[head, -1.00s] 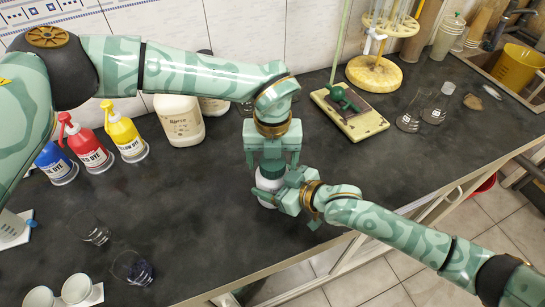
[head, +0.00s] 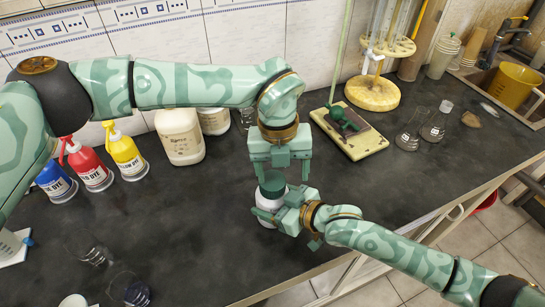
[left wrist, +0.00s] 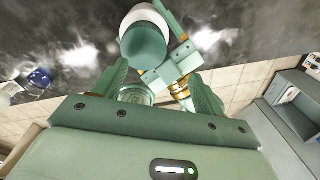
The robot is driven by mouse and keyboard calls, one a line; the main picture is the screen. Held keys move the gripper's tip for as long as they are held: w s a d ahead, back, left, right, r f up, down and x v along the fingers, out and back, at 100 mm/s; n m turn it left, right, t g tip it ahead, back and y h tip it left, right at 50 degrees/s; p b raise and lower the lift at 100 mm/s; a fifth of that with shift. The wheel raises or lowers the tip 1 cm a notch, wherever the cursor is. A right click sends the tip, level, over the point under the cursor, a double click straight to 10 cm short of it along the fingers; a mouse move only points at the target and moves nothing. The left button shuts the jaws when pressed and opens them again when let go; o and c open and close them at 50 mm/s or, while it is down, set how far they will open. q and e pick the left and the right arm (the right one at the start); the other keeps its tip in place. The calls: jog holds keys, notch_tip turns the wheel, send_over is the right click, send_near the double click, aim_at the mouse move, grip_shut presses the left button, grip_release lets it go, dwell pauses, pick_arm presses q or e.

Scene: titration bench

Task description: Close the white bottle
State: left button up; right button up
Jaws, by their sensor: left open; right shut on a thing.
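The white bottle (head: 266,204) stands on the dark bench with a dark green cap (head: 272,184) on its top. I cannot tell how tightly the cap sits. My right gripper (head: 277,214) is shut on the bottle's body from the right. My left gripper (head: 281,174) is open, pointing down just above the cap, with nothing between its fingers. In the left wrist view the green cap (left wrist: 144,46) and white bottle (left wrist: 146,14) show beyond my left fingers, beside my right gripper (left wrist: 168,62).
Blue (head: 56,183), red (head: 90,169) and yellow (head: 125,155) dye bottles stand at the left. A burette stand base (head: 372,93), a flat board (head: 349,133) and flasks (head: 411,132) stand right of my left gripper. The bench's front edge is close.

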aim_at(272, 179)
pick_arm(q)
jog(key=shift+t+y, duration=0.3)
jog(key=shift+y, duration=0.1)
jog(key=r, duration=0.1)
jog(key=w+a+r, duration=0.1)
jog(key=r, duration=0.1)
jog(key=shift+w+a+r, duration=0.2)
jog(key=shift+a+r, duration=0.05)
jog(key=shift+a, duration=0.3)
jog(key=shift+f, duration=0.1)
jog(key=shift+f, duration=3.95)
